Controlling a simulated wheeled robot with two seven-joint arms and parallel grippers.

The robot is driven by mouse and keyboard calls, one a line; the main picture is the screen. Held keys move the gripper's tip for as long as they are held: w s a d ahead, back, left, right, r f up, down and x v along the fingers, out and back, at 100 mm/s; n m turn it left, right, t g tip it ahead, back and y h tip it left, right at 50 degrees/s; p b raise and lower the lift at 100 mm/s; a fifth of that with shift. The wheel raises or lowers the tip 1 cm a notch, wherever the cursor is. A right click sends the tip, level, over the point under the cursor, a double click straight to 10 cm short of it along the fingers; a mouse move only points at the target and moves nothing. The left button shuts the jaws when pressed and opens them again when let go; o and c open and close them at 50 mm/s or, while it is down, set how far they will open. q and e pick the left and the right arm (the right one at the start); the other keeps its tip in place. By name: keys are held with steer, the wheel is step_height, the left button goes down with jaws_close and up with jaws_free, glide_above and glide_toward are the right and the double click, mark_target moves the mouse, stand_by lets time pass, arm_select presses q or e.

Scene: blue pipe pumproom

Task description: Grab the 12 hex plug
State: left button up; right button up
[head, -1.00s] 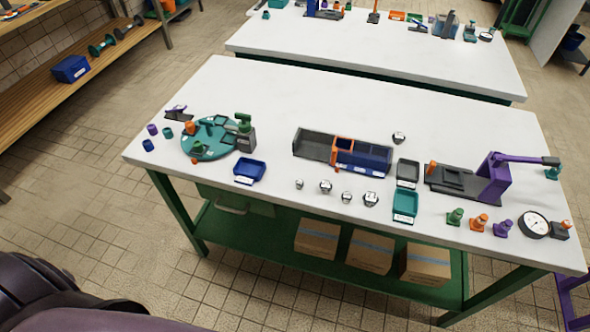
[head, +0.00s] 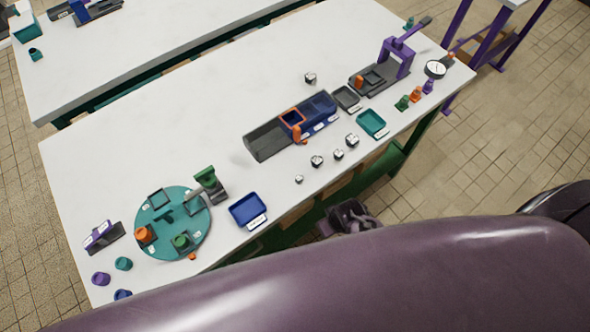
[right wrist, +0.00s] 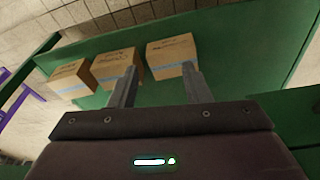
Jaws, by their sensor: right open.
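Several small silvery plugs stand on the white table in the head view. A row along the front has plugs at its left end (head: 299,179), its middle (head: 317,161) (head: 338,154) and its right end (head: 352,139). One more plug (head: 310,78) stands behind the blue rail. Their size marks are too small to read, so I cannot tell which is the 12 hex. My right gripper (right wrist: 160,68) is open and empty in the right wrist view, pointing toward the green lower shelf. My left gripper is not in view.
A slotted rail (head: 270,137) with an orange frame lies mid-table. A teal turntable (head: 186,232) and blue tray (head: 248,210) are left; a teal tray (head: 371,123) and purple press (head: 397,58) are right. Cardboard boxes (right wrist: 172,58) sit on the lower shelf. My purple arm covers the foreground.

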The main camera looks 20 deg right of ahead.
steer(key=w+r+t+p, duration=0.1)
steer(key=w+r+p, duration=0.3)
steer(key=r, duration=1.6)
steer(key=w+a+r+n+t, duration=0.1)
steer(key=w+a+n, duration=0.1)
steer(key=w+a+r+n+y, duration=0.1)
steer(key=w+a+n, duration=0.1)
steer(key=w+a, duration=0.1)
steer(key=w+a+r+n+t+y, duration=0.1)
steer(key=w+a, duration=0.2)
steer(key=shift+a+n+t+b, duration=0.15)
steer(key=shift+n+t+b, duration=0.15)
steer(key=shift+n+b, duration=0.1)
steer(key=w+a+r+n+y, duration=0.2)
steer(key=a+n+y, duration=0.1)
steer(key=a+n, duration=0.35)
steer(key=n+g+p, duration=0.1)
steer(key=n+g, duration=0.6)
glide_toward(299, 177)
steer(key=s+a+f, duration=0.1)
steer(key=a, duration=0.1)
steer(key=shift+m+h, duration=0.25)
steer(key=shift+h, duration=0.25)
steer(key=x, duration=0.7)
steer(key=shift+w+d+f+p, duration=0.15)
steer(key=shift+w+d+p, duration=0.15)
steer(key=shift+w+p, duration=0.1)
jaws_close()
